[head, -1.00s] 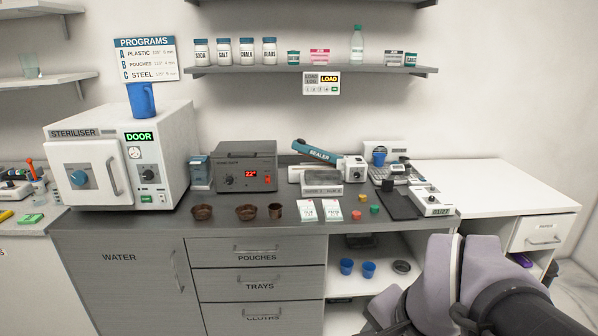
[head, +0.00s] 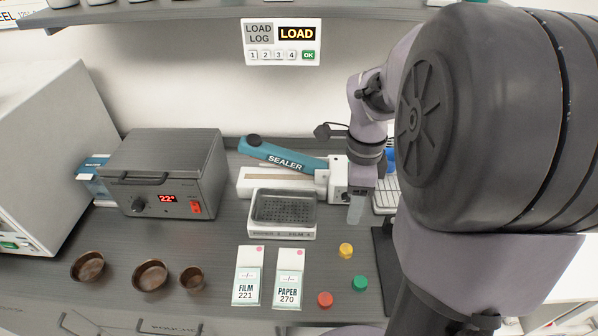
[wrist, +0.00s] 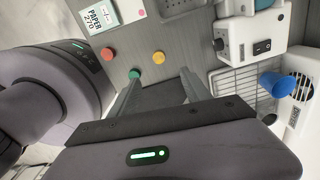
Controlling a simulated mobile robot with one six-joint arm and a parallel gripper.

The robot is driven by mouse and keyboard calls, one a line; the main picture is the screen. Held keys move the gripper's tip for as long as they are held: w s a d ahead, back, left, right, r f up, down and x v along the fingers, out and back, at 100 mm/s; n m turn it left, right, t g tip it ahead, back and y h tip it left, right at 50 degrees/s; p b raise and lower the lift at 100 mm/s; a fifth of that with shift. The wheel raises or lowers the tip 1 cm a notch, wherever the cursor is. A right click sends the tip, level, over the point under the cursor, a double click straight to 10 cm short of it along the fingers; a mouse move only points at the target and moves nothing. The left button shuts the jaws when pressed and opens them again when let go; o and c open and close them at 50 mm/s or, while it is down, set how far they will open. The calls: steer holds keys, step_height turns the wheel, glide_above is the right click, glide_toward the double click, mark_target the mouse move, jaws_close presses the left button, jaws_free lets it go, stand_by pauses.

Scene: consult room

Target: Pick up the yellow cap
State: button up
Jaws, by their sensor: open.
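The yellow cap (head: 346,250) lies on the dark counter, to the right of the paper pouch packet. A red cap (head: 325,298) and a green cap (head: 360,283) lie close to it, nearer the front. In the wrist view the yellow cap (wrist: 158,57) is ahead of the open fingers, with the green cap (wrist: 134,74) and red cap (wrist: 108,54) to its left. My gripper (head: 356,212) is above the counter, behind the yellow cap in the head view. In the wrist view my gripper (wrist: 160,90) is open, with nothing between its fingers.
The film packet (head: 247,276) and paper packet (head: 289,278) lie left of the caps. Behind are a tray on a box (head: 283,208) and the sealer (head: 285,156). A wire rack (wrist: 237,90) and blue cup (wrist: 276,84) stand to the right. Brown bowls (head: 149,274) sit at left.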

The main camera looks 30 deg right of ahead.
steer(key=b, duration=0.5)
glide_above(345, 249)
steer(key=f, duration=1.2)
steer(key=shift+s+a, duration=0.1)
steer(key=shift+a, duration=0.2)
steer(key=f+b, duration=0.2)
steer(key=f, duration=0.1)
steer(key=f+b, duration=0.1)
steer(key=f, duration=0.1)
steer(key=shift+d+f, duration=0.15)
steer(key=shift+d, duration=0.2)
steer(key=shift+c, duration=1.1)
jaws_close()
